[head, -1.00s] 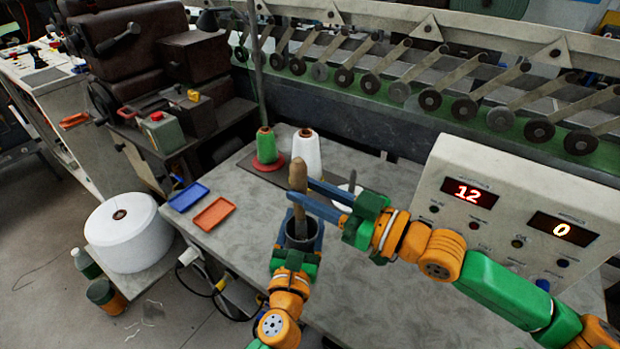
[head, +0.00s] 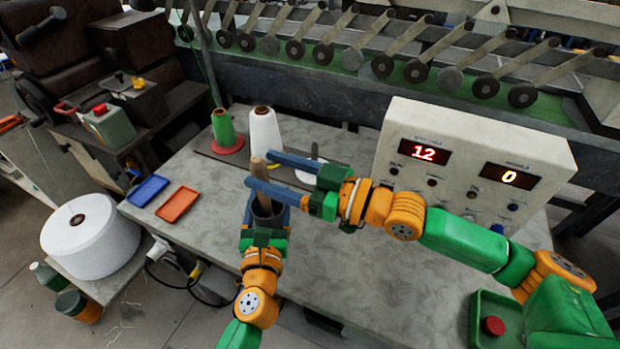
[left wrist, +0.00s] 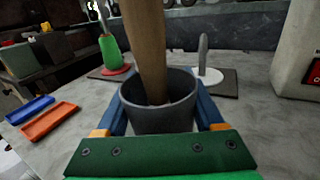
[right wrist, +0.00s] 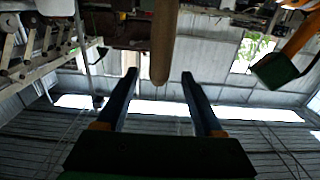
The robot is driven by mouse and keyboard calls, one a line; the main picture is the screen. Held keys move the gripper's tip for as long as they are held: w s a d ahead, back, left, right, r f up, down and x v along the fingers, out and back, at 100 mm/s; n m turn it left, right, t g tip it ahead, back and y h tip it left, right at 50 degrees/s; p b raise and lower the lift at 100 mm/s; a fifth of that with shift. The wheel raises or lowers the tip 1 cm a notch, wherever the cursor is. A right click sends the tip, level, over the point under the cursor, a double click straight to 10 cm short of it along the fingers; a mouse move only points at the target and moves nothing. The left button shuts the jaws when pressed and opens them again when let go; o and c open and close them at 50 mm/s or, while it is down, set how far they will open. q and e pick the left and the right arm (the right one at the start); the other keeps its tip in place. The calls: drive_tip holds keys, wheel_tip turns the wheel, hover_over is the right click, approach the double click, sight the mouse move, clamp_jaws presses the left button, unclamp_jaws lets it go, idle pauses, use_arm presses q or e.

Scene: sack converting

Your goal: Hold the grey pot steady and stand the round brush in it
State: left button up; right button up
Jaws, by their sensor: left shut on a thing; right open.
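The grey pot (head: 264,213) stands on the table, and my left gripper (left wrist: 166,112) is shut on it, one blue finger on each side. The round brush (head: 258,166) stands in the pot with its brown wooden handle up. In the left wrist view the handle (left wrist: 148,50) enters the pot mouth with a slight tilt; the bristles are hidden inside. My right gripper (head: 262,170) is open, its blue fingers on either side of the handle's upper part. In the right wrist view the rounded handle end (right wrist: 160,70) shows between the open fingertips.
A green cone (head: 222,130) and a white cone (head: 263,132) stand behind the pot. A blue tray (head: 147,190) and an orange tray (head: 177,204) lie to the left. A control box (head: 470,165) stands on the right.

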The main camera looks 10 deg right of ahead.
drive_tip(key=v, duration=1.1)
drive_tip(key=shift+s+d, duration=0.2)
use_arm(q)
drive_tip(key=o, duration=1.4)
drive_tip(key=shift+c, duration=0.2)
